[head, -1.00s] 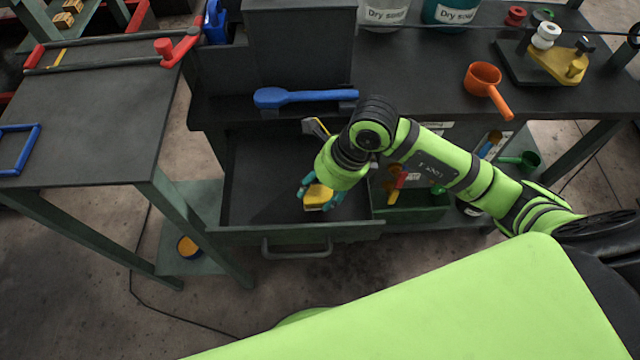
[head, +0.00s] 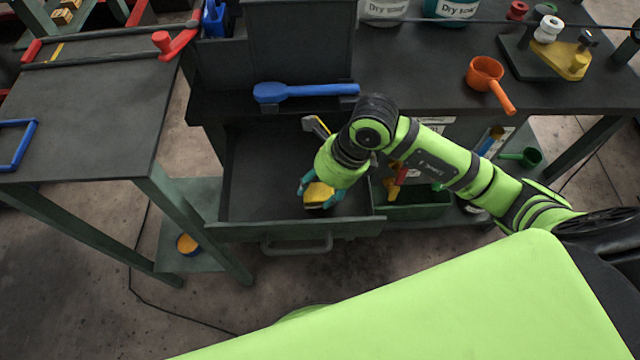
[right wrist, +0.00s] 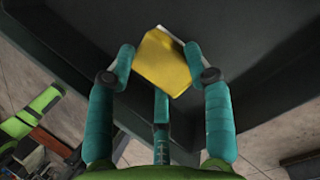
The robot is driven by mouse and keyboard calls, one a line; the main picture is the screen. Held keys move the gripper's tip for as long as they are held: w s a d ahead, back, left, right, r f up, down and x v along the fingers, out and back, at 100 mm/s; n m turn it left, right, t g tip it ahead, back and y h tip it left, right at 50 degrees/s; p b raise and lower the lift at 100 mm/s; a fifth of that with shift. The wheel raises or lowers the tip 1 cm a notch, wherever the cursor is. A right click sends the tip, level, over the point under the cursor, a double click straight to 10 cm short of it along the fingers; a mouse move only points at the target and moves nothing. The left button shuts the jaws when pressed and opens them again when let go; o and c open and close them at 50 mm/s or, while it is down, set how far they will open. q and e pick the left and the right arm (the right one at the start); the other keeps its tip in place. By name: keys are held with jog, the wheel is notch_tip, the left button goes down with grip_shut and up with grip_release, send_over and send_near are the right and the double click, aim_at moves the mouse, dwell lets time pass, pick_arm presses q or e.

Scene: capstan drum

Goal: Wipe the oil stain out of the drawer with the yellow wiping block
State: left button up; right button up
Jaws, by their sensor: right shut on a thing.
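The drawer (head: 235,232) is pulled out below the dark bench, with its handle facing me. My right gripper (head: 321,194) is over the drawer's front right part, shut on the yellow wiping block (head: 318,190). My left gripper is not in view.
A blue spoon-like tool (head: 305,91) lies on the bench edge behind the drawer. A green bin (head: 420,206) stands right of the drawer. An orange ladle (head: 486,75) lies on the bench. A side table (head: 90,110) stands left. The drawer's left half is clear.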

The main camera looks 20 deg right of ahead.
jog(key=shift+f+b, duration=0.65)
jog(key=shift+f, duration=0.1)
jog(key=shift+r, duration=0.1)
